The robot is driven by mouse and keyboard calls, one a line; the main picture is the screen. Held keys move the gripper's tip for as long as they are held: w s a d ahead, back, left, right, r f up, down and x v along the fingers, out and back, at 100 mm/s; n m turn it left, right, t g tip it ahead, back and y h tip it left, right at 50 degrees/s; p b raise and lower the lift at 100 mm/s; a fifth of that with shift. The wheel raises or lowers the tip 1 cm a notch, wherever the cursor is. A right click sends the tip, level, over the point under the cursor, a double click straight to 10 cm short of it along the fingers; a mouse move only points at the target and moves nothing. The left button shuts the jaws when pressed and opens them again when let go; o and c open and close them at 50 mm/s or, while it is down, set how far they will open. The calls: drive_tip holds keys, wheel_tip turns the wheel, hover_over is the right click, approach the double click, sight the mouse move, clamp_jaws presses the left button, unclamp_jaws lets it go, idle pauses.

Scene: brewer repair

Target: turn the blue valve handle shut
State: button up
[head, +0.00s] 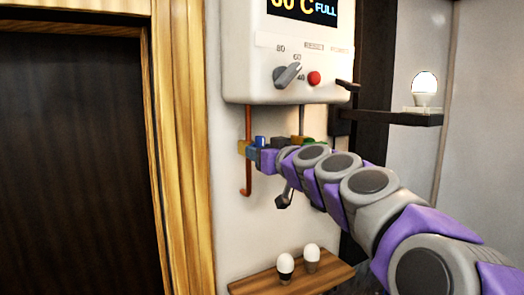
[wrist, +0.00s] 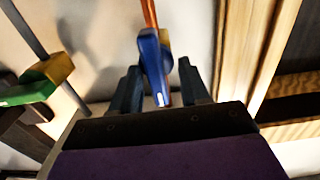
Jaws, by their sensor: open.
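The blue valve handle (wrist: 153,60) sits on a copper pipe (wrist: 150,12) in the wrist view, with a bit of brass body showing beside it. My gripper (wrist: 158,82) is open, with one dark finger on each side of the handle. Whether either finger touches the handle I cannot tell. In the head view the blue handle (head: 260,142) shows small at the tip of my gripper (head: 262,156), below the white brewer (head: 290,55). My arm hides part of the valve area there.
A green valve handle (wrist: 30,92) on a brass body is at the left in the wrist view. The brewer has a grey knob (head: 288,75) and a red button (head: 314,78). A wooden shelf (head: 290,280) with two bulbs is below; a dark shelf (head: 400,118) holds a lit bulb.

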drive_tip(key=shift+s+a, duration=0.1)
drive_tip(key=shift+d, duration=0.45)
drive_tip(key=c, duration=0.3)
drive_tip(key=shift+a+r, duration=0.1)
clamp_jaws()
